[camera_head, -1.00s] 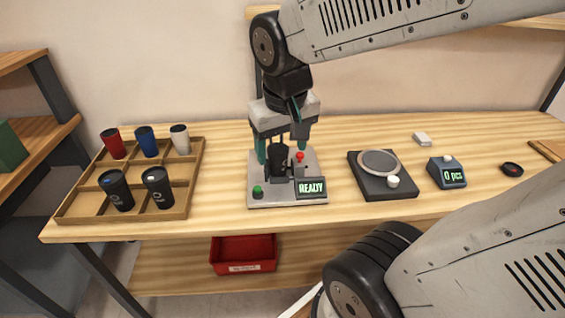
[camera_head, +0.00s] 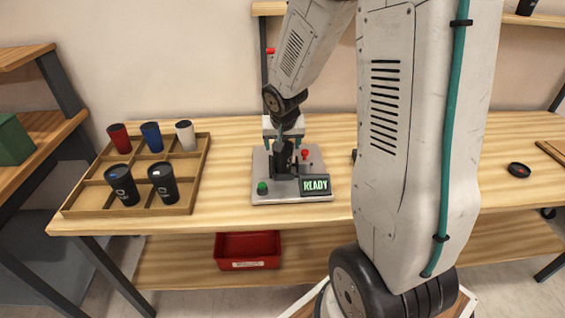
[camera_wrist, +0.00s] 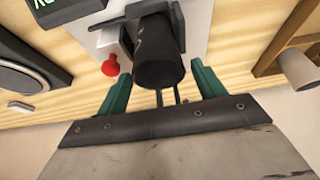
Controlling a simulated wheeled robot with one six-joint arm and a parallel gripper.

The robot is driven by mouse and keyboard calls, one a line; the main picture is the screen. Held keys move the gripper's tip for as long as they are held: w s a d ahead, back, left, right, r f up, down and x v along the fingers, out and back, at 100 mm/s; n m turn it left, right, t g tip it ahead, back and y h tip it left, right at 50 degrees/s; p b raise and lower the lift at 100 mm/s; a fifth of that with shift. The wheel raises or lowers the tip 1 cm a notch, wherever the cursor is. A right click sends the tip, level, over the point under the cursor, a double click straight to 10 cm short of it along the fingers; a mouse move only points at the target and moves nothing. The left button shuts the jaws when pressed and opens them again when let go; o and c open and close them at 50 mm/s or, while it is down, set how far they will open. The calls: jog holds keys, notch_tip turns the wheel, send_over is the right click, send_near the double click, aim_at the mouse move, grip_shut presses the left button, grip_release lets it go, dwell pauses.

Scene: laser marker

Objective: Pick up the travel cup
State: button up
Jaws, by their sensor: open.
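A black travel cup (camera_head: 283,158) sits in the dark holder of the laser marker (camera_head: 262,187), whose screen reads READY. In the wrist view the cup (camera_wrist: 158,60) is large, with the dark holder jaws around its far part. My gripper (camera_head: 283,146) is open behind the cup in the head view. Its teal fingers stand apart on either side of the cup in the wrist view, with gaps visible and no clear contact. Part of the cup is hidden by my wrist and the holder in the head view.
A wooden tray (camera_head: 188,205) at left holds a red cup (camera_head: 119,137), a blue cup (camera_head: 151,137), a white cup (camera_head: 185,136) and two black cups. A red button (camera_wrist: 110,66) is close to one finger. A red bin (camera_head: 247,250) is below. My arm hides the table's right middle.

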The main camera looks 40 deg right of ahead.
jog(key=x, duration=0.4)
jog(key=shift+d, duration=0.1)
jog(key=c, duration=0.5)
jog(key=shift+o, duration=0.3)
jog(key=shift+w+r, duration=0.1)
jog(key=shift+r, duration=0.05)
